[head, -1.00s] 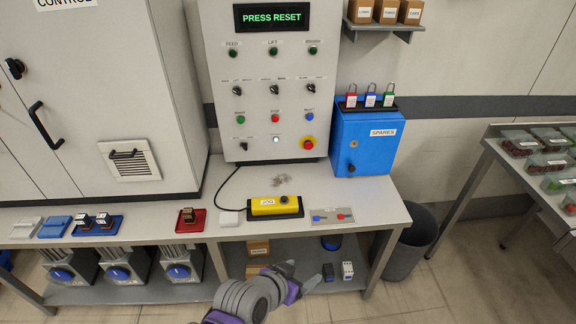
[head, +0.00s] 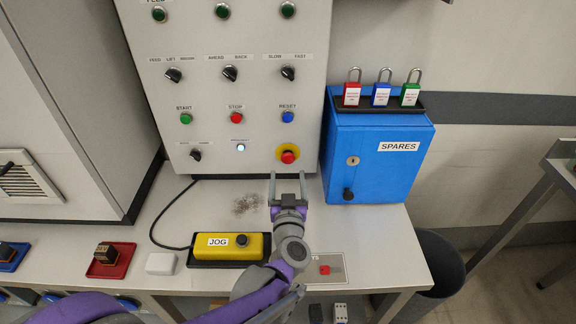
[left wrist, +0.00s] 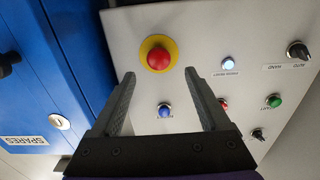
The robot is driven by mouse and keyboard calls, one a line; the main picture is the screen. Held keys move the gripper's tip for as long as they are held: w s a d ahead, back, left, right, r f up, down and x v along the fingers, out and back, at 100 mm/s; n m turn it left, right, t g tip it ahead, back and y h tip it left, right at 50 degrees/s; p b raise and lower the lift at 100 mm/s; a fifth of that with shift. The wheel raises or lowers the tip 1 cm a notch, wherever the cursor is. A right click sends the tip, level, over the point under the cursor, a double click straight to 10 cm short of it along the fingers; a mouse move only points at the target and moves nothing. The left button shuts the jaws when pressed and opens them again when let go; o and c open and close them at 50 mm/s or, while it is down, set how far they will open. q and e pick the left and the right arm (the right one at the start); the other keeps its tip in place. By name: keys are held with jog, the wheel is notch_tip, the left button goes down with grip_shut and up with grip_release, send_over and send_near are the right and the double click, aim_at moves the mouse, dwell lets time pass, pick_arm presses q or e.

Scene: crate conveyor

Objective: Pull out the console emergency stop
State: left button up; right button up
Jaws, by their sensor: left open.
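The emergency stop (head: 288,156) is a red mushroom button on a yellow round base, at the lower right of the grey console panel (head: 210,100). It also shows in the left wrist view (left wrist: 159,58), beyond the fingertips and between their lines. My left gripper (head: 287,176) is open and empty, just below and in front of the button, its fingers pointing at the panel. In the left wrist view its two fingers (left wrist: 158,82) stand wide apart with the button not between them. My right gripper is not in view.
The blue SPARES box (head: 375,160) stands close right of the console, with padlocks on top. Blue RESET (head: 287,117) and red STOP (head: 236,118) buttons sit above the emergency stop.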

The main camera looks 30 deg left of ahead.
aim_at(288, 161)
pick_arm(q)
jog(key=x, duration=0.5)
jog(key=shift+w+a, duration=0.1)
jog(key=shift+w, duration=0.3)
grip_shut()
dwell(1.0)
